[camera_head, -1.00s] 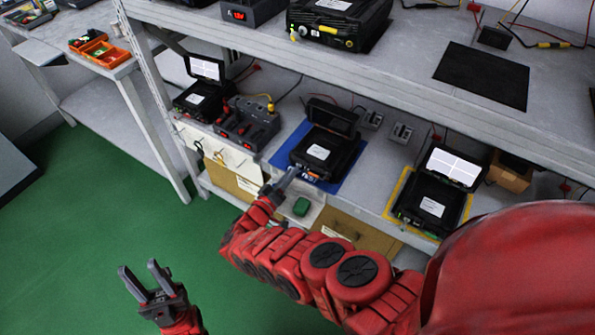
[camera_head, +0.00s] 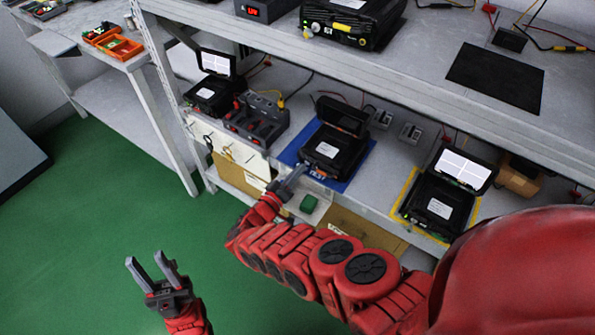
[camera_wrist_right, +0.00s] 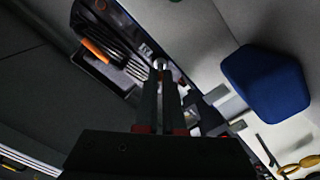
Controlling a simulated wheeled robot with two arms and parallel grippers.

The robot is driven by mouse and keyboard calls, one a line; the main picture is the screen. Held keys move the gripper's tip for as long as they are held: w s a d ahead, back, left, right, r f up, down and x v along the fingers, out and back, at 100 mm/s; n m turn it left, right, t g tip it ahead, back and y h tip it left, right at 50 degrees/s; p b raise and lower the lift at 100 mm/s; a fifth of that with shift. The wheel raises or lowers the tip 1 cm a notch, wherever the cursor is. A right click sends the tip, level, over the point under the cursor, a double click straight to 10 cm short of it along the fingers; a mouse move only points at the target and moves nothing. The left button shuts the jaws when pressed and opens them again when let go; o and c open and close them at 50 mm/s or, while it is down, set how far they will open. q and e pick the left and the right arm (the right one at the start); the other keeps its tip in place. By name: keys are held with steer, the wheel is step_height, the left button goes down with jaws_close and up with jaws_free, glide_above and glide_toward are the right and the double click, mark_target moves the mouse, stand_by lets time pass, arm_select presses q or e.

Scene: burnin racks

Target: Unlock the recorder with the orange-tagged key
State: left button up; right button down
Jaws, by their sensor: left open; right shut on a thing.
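A black recorder case (camera_head: 334,151) with its lid raised stands on a blue mat (camera_head: 361,174) on the lower shelf, a white label inside. My right gripper (camera_head: 299,170) is at its front edge, pointing at the front face. In the right wrist view the right gripper (camera_wrist_right: 160,76) is shut on a small pale metallic piece, which looks like the key. Its orange tag cannot be made out, and whether the key touches the lock is hidden. My left gripper (camera_head: 148,262) is open and empty above the green floor.
A similar open case (camera_head: 434,209) stands on a yellow-edged mat to the right; another open case (camera_head: 212,95) stands left. A dark multi-slot unit (camera_head: 256,120) sits between. The upper shelf overhangs. Floor at left is clear.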

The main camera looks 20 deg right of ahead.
steer(key=m, duration=0.4)
steer(key=shift+s+d+m, duration=0.1)
steer(key=shift+d+m, duration=0.05)
steer(key=shift+m, duration=0.25)
steer(key=m, duration=0.3)
steer(key=shift+m+b, duration=0.3)
steer(key=shift+b, duration=0.1)
steer(key=m, duration=0.1)
steer(key=m+b, duration=0.1)
steer(key=shift+s+d+f+m, duration=0.1)
steer(key=shift+s+f+m, duration=0.1)
steer(key=shift+m, duration=0.2)
steer(key=m+b, duration=0.2)
steer(key=shift+m, duration=0.3)
steer(key=shift+r+m+b, duration=0.1)
steer(key=shift+m+b, duration=1.55)
steer(key=shift+m, duration=0.05)
steer(key=c, duration=1.3)
jaws_free()
